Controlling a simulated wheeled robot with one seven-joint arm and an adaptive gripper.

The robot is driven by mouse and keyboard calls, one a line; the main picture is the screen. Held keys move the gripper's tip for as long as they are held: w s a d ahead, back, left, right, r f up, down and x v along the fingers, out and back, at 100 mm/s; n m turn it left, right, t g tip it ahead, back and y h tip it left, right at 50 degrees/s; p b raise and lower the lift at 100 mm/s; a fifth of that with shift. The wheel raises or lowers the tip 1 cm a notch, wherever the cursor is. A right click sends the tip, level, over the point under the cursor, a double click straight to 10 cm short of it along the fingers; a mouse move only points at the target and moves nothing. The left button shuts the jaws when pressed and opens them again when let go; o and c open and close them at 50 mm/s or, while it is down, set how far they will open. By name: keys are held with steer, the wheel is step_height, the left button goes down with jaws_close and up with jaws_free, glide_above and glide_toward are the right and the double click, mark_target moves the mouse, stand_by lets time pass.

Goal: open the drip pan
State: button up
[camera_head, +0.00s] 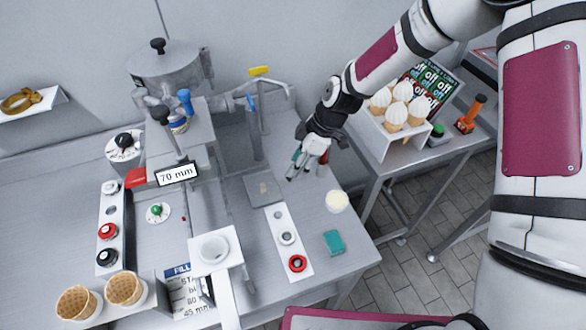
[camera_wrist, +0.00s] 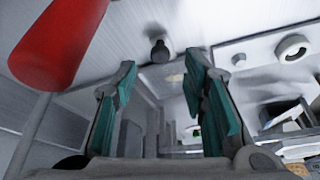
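A grey square plate (camera_head: 263,187) with a small knob-like detail lies on the steel counter, below the faucet; it may be the drip pan, but I cannot tell for sure. My gripper (camera_head: 294,174) is above the counter, to the right of this plate and apart from it. In the wrist view my gripper (camera_wrist: 160,62) has its two teal-padded fingers spread, with nothing between them. A dark round knob (camera_wrist: 160,50) shows beyond the fingertips; it may belong to the plate.
A red handle-like object (camera_wrist: 60,42) is close to my gripper at upper left. A white strip with rings (camera_head: 287,238), a teal sponge (camera_head: 334,242) and a cream-filled cup (camera_head: 337,201) are nearby. A tap (camera_head: 256,110) stands behind the plate. Cones (camera_head: 398,103) stand at right.

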steer(key=v, duration=0.8)
steer(key=shift+r, duration=0.15)
steer(key=s+d+r+m+t+h, duration=0.2)
steer(key=s+d+r+m, duration=0.3)
steer(key=r, duration=0.4)
steer(key=s+d+r+m+t+h, duration=0.15)
steer(key=s+d+r+m, duration=0.25)
steer(key=d+r, duration=0.45)
steer(key=s+d+r+m+t, duration=0.1)
steer(key=s+d+r+m, duration=0.2)
steer(key=s, duration=0.4)
steer(key=s+d+r+m+t+h, duration=0.1)
steer(key=s+d+r+m, duration=0.2)
steer(key=s+r+m, duration=0.3)
steer(key=shift+s+m, duration=0.3)
steer(key=shift+s, duration=0.8)
